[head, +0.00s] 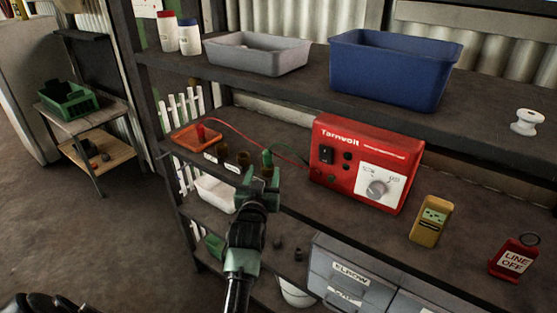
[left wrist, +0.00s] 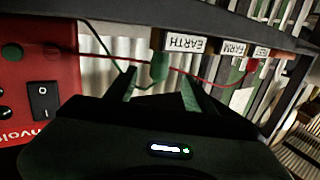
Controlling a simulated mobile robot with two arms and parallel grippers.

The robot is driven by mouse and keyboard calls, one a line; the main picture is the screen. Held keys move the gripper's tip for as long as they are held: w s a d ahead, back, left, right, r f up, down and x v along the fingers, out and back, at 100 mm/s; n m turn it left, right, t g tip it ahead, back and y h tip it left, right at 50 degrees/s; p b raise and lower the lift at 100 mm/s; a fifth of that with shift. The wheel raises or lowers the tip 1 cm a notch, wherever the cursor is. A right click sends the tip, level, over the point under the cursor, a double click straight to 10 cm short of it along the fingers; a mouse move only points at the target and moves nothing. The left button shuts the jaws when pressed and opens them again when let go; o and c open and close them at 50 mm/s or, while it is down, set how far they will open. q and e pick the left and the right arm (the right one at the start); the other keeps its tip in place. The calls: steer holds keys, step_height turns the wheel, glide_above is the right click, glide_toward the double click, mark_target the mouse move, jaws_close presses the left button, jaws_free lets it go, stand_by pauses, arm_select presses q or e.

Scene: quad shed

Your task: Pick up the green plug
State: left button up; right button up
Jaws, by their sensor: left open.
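The green plug (head: 267,157) is upright at the right end of a row of small brown holders on the middle shelf, on a thin green lead. In the left wrist view the green plug (left wrist: 158,67) appears between and just beyond my fingertips, near a label reading EARTH. My left gripper (head: 259,183) is open just in front of the plug, its fingers (left wrist: 160,88) apart with nothing clearly held. In the head view the gripper hides part of the nearest holder. I cannot tell whether a finger touches the plug.
The red Tarnvolt box (head: 365,163) stands close right of the plug. A red lead runs from it to a red plug (head: 201,133) by an orange tray (head: 193,145). The upper shelf (head: 300,83) overhangs behind. A yellow meter (head: 431,220) stands at right.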

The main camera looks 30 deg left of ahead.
mark_target(267, 158)
arm_select(q)
steer(key=w, duration=0.3)
steer(key=shift+a+r, duration=0.1)
steer(key=shift+r, duration=0.25)
steer(key=x, duration=0.2)
steer(key=a+p+x, duration=0.1)
steer(key=x, duration=0.2)
steer(key=shift+s+r, duration=0.1)
steer(key=shift+w+a, duration=0.1)
steer(key=shift+w, duration=0.15)
jaws_close()
arm_select(e)
steer(key=shift+w+d+r, duration=0.1)
steer(key=shift+d+r, duration=0.3)
steer(key=shift+r, duration=0.35)
